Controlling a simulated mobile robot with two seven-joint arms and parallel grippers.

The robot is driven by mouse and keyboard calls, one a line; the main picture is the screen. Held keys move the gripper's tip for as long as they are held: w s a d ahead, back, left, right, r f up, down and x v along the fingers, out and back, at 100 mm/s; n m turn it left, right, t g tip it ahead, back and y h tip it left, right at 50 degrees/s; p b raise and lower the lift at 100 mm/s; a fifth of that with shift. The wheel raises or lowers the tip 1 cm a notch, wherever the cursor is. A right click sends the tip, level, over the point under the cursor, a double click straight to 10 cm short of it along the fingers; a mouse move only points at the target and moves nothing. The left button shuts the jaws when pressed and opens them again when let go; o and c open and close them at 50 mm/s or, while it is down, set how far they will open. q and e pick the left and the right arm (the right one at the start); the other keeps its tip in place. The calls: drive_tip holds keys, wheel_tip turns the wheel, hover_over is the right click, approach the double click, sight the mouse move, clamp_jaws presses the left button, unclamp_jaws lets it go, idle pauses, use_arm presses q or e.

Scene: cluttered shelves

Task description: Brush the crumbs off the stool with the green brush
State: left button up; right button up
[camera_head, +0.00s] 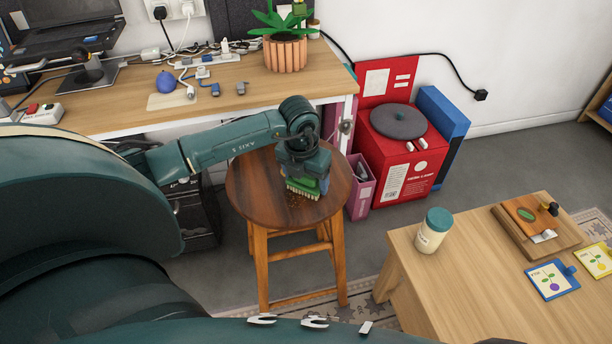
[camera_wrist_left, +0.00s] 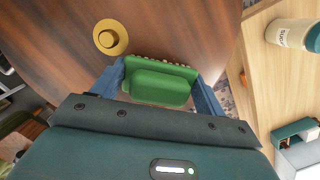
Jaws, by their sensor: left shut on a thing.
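The round wooden stool (camera_head: 248,190) stands in the middle of the head view; its brown seat (camera_wrist_left: 45,45) fills much of the left wrist view. My left gripper (camera_head: 308,181) is over the right half of the seat, pointing down. It is shut on the green brush (camera_wrist_left: 160,84), held between its two blue fingers. The brush's pale bristles (camera_head: 302,192) are at or just above the seat; I cannot tell whether they touch. Small brown crumbs (camera_head: 291,197) show at the bristles' left end. My right gripper is not in view.
A yellow round object (camera_wrist_left: 110,37) shows over the seat in the wrist view. The low table (camera_head: 450,290) at right bears a jar (camera_head: 433,232). A red box (camera_head: 405,165) stands behind right. The desk (camera_head: 120,115) behind holds a plant pot (camera_head: 285,52) and cables.

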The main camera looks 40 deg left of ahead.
sight(309, 211)
use_arm(q)
drive_tip(key=shift+s+d+f+p, duration=0.1)
drive_tip(key=shift+s+d+p, duration=0.55)
drive_tip(key=shift+s+d, duration=0.9)
drive_tip(key=shift+s+d+p, duration=0.4)
drive_tip(key=shift+s+d, duration=0.15)
drive_tip(key=shift+d, duration=0.35)
drive_tip(key=shift+s+a, duration=0.45)
drive_tip(key=shift+s, duration=0.05)
drive_tip(key=shift+w+a, duration=0.45)
drive_tip(key=shift+a, duration=0.05)
drive_tip(key=shift+w+a+b, duration=0.75)
drive_tip(key=shift+w+a, duration=0.4)
drive_tip(key=shift+a, duration=0.2)
drive_tip(key=shift+w+a+b, duration=0.4)
drive_tip(key=shift+w+a, duration=0.1)
drive_tip(key=shift+a, duration=0.05)
drive_tip(key=shift+w+a, duration=0.15)
drive_tip(key=shift+a, duration=0.15)
drive_tip(key=shift+s+d+p, duration=0.5)
drive_tip(key=shift+s+d, duration=0.15)
drive_tip(key=shift+d, duration=0.2)
drive_tip(key=shift+s+d+p, duration=0.3)
drive_tip(key=shift+s+d, duration=0.65)
drive_tip(key=shift+d, duration=0.15)
drive_tip(key=shift+s+d+p, duration=0.4)
drive_tip(key=shift+s+d, duration=0.35)
drive_tip(key=shift+d, duration=0.1)
